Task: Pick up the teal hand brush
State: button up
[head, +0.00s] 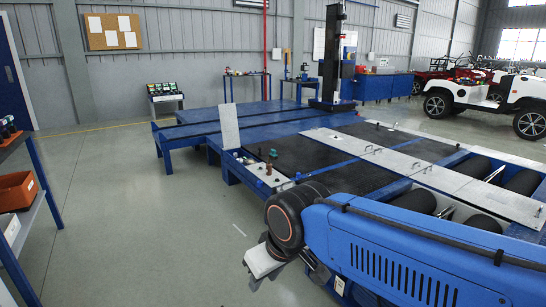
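A small teal item (273,153), which may be the hand brush, shows at the left end of the blue roller tester's dark deck (300,150). It is too small for me to make out its shape. My blue arm reaches in from the lower right. My gripper (285,270) hangs at its end, low in front of the tester and well apart from the teal item. The wrist hides most of the gripper, so I cannot tell whether its fingers are open or shut. I see nothing held in it.
Small brown items (268,169) stand near the teal one, beside an upright grey plate (229,126). A shelf rack (30,200) with an orange bin (16,191) is at the left edge. The grey floor (150,220) between rack and tester is clear.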

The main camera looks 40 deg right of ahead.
aim_at(272, 155)
jog(key=i+l+z, duration=0.1)
jog(key=i, duration=0.85)
jog(key=i+z, duration=0.1)
jog(key=i, duration=0.8)
jog(key=i+z, duration=0.1)
jog(key=i, duration=0.85)
jog(key=i+z, duration=0.15)
jog(key=i, duration=0.8)
jog(key=i+j+z, duration=0.15)
jog(key=i+z, duration=0.25)
jog(key=i+j+z, duration=0.25)
jog(key=i+z, duration=0.2)
jog(key=i+j+z, duration=0.25)
jog(key=j+z, duration=0.15)
jog(key=i+j+z, duration=0.25)
jog(key=j+z, duration=0.15)
jog(key=i+j+z, duration=0.2)
jog(key=j, duration=0.15)
jog(key=j+z, duration=0.15)
jog(key=j, duration=0.25)
jog(key=i+j+z, duration=0.2)
jog(key=j, duration=0.2)
